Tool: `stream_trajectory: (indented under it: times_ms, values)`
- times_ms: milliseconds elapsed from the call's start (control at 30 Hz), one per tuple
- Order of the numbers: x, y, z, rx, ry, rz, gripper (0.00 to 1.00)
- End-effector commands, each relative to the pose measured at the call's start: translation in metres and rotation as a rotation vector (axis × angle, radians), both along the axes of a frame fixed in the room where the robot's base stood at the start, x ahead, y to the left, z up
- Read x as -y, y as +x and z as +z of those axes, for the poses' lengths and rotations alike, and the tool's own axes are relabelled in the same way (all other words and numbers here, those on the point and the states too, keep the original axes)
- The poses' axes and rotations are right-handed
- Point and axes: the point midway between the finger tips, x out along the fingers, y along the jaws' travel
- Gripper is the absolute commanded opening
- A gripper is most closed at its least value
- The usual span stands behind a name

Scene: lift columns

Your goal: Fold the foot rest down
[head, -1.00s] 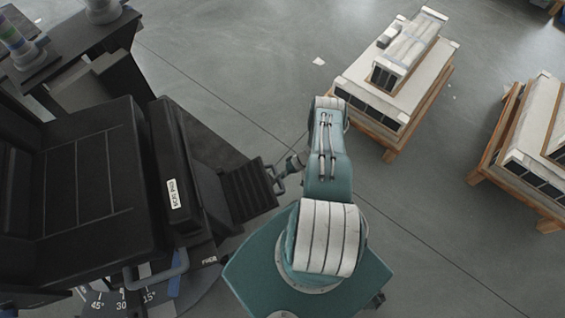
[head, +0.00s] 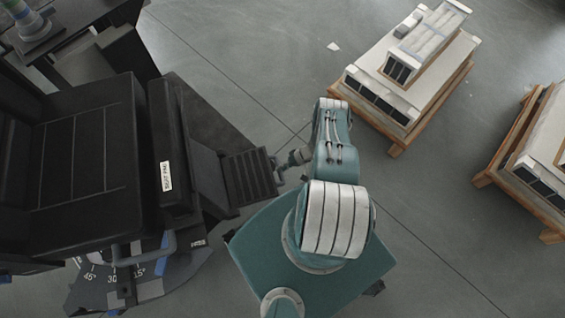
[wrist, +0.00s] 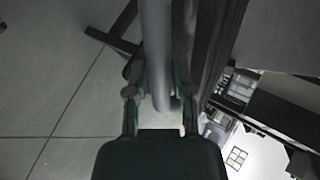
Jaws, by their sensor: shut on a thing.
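The foot rest (head: 248,178) is a black ribbed plate at the front of a black seat (head: 80,140) in the head view. My gripper (head: 279,168) is at the plate's outer right edge, small and partly hidden by my teal arm. In the wrist view, my gripper (wrist: 158,88) has its two fingers shut around a smooth grey bar (wrist: 156,40). The bar runs up out of the picture, and its bent lower end shows between the fingers. How the bar joins the foot rest is not clear.
A scale with degree marks (head: 112,277) and a grey loop handle (head: 150,250) sit below the seat. A loaded pallet (head: 405,80) stands at the upper right, another (head: 535,150) at the right edge. Grey floor (head: 430,215) between is clear.

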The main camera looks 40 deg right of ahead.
Motion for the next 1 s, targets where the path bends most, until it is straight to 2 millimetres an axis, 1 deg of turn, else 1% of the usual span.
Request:
stream_trajectory:
  times_ms: [33,67,100,433,567,667,1000]
  values:
    - [0.003,0.003,0.001,0.005,-0.005,-0.006,0.45]
    - [0.003,0.003,0.002,0.005,-0.004,-0.006,0.58]
    - [0.003,0.003,0.002,0.005,-0.004,-0.006,0.65]
    - [0.001,0.002,0.001,0.002,-0.001,-0.002,0.65]
    - [0.008,0.000,0.006,0.003,-0.002,-0.002,0.65]
    - [0.020,-0.003,0.015,0.003,-0.002,-0.006,0.65]
    - [0.072,-0.021,0.058,0.002,-0.002,-0.007,0.65]
